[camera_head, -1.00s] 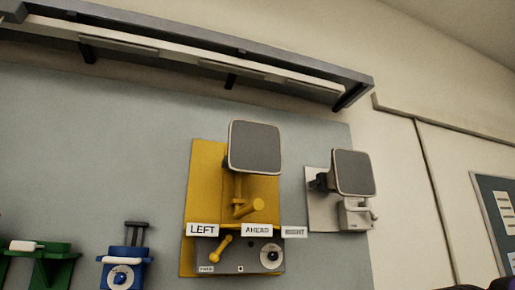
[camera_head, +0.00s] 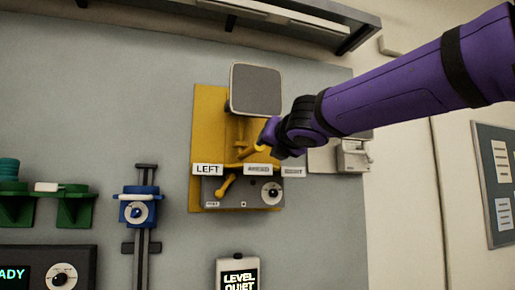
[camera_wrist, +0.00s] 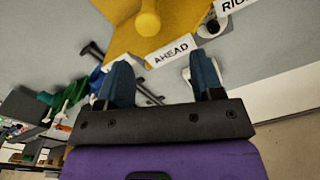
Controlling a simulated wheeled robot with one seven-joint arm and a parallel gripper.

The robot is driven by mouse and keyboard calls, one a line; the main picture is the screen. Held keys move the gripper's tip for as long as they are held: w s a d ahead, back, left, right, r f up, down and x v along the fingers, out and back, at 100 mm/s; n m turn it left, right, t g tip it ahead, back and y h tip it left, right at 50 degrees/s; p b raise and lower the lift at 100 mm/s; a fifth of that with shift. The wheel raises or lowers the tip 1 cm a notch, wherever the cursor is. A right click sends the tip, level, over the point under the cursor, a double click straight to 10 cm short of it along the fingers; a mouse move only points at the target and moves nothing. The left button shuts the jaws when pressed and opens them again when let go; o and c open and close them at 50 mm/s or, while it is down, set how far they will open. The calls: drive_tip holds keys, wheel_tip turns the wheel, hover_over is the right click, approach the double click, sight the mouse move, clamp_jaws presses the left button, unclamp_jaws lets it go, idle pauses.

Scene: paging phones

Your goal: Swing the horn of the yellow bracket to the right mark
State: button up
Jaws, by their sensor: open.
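The yellow bracket (camera_head: 208,115) is on the wall, with a square grey horn (camera_head: 256,88) at its top. A yellow bar (camera_head: 251,150) juts out below the horn, above the AHEAD label. The marks read LEFT (camera_head: 208,169), AHEAD (camera_head: 257,170) and RIGHT (camera_head: 293,171). My gripper (camera_wrist: 163,75) is open, its two blue fingers apart with nothing between them. In the wrist view the rounded yellow bar end (camera_wrist: 148,22) lies beyond the fingers, near the AHEAD label (camera_wrist: 170,50). In the head view my wrist hides the fingertips and part of the bracket's right side.
A grey box with a dial (camera_head: 271,192) and a small yellow lever (camera_head: 226,186) sits under the marks. A white wall phone (camera_head: 354,155) at right is partly behind my arm. A blue bracket (camera_head: 138,210) and green brackets (camera_head: 75,206) are at left.

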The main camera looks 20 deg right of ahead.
drive_tip(key=shift+n+y, duration=0.3)
drive_tip(key=shift+n, duration=0.5)
drive_tip(key=w, duration=0.7)
drive_tip(key=w+r, duration=0.1)
drive_tip(key=w, duration=0.3)
drive_tip(key=shift+w+a, duration=0.15)
drive_tip(key=shift+a, duration=0.25)
drive_tip(key=shift+c, duration=0.4)
clamp_jaws()
